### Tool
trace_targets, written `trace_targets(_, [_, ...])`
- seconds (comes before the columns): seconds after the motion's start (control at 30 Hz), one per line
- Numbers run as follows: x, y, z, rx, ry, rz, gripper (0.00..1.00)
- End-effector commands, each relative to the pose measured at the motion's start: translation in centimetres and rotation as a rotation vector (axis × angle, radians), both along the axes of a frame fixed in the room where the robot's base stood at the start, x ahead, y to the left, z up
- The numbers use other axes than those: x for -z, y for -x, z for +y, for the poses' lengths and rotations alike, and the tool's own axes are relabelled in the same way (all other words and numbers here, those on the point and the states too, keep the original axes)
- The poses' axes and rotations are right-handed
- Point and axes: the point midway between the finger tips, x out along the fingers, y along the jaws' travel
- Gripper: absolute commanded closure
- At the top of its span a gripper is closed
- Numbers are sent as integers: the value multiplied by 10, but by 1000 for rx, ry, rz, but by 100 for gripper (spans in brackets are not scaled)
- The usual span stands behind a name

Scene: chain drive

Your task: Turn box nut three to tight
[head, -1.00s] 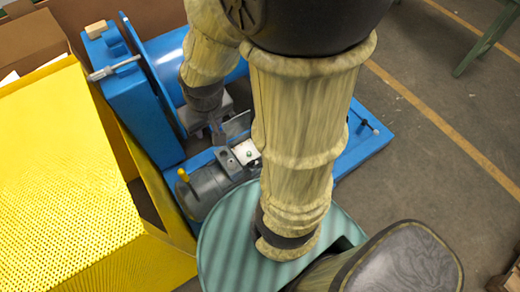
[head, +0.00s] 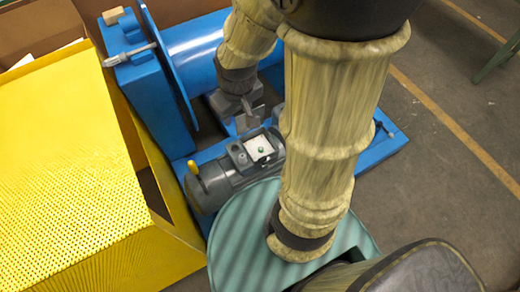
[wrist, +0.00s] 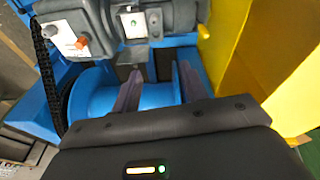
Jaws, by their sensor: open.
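The grey motor (head: 218,185) carries an open box (head: 257,151) with a white plate inside and a small green spot, likely a nut, on it. I cannot tell which nut is number three. My gripper (wrist: 158,86) is open and empty, its two dark fingers apart. In the head view my gripper (head: 250,118) is just beyond the box, apart from the green spot; its fingertips are hard to make out.
A blue drum (head: 196,50) on a blue frame (head: 137,95) stands behind the motor. A yellow perforated guard (head: 70,170) fills the left side. The motor has a yellow handle (head: 193,167). A round teal surface (head: 232,235) lies in front. Open floor (head: 450,130) is at the right.

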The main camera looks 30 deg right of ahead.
Motion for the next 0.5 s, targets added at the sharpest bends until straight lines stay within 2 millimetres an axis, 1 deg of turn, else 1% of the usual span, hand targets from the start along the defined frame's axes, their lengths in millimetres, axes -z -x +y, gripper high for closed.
trace_targets(0.03, [27,-7,-6,-57,17,16,56])
trace_targets(0.2, [81,-32,-24,-333,76,68,56])
trace_targets(0.27, [100,-41,-32,-433,92,88,56])
trace_targets(0.3, [113,-46,-37,-498,102,100,56])
trace_targets(0.47, [165,-67,-59,-766,127,142,56])
trace_targets(0.5, [179,-73,-65,-831,130,149,56])
